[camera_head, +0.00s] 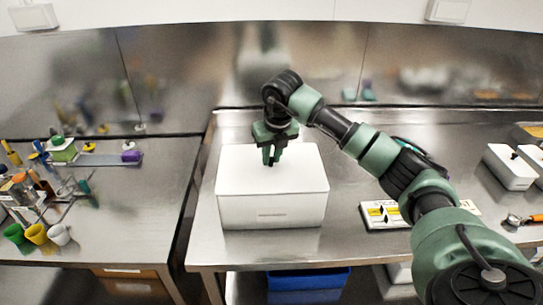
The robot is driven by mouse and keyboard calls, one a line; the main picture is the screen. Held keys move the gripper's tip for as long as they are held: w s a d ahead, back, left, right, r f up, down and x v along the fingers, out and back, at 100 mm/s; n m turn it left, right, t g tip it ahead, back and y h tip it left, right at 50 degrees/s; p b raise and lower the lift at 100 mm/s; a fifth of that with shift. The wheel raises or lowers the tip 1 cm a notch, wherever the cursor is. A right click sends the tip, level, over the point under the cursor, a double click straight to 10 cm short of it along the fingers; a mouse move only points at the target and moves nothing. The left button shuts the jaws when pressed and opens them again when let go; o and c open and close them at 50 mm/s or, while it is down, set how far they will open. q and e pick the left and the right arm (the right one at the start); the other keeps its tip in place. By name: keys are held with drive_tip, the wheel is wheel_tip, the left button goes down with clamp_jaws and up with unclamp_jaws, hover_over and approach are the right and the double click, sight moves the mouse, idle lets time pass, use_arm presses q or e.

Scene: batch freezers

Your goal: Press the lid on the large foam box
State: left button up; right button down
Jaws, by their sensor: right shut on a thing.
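The large white foam box (272,210) stands on the steel table in the middle of the view. The white lid (300,165) lies flat over its top, in line with the box walls. From this angle I cannot tell whether there is a gap between lid and box. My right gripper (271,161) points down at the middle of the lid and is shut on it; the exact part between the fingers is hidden. My left gripper is out of view.
A flat card with yellow and black marks (382,214) lies right of the box under my arm. Small white boxes with black knobs (510,167) stand at the far right. Coloured cups (36,234) and a rack fill the left table. A blue bin (308,280) sits below.

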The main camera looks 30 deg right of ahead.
idle(0.4)
drive_tip(key=c, duration=1.2)
unclamp_jaws()
drive_tip(key=o, duration=0.5)
drive_tip(key=shift+r, duration=0.1)
drive_tip(key=shift+r+p, duration=0.4)
drive_tip(key=shift+r, duration=0.05)
drive_tip(key=shift+r+p, duration=2)
drive_tip(key=shift+r, duration=0.95)
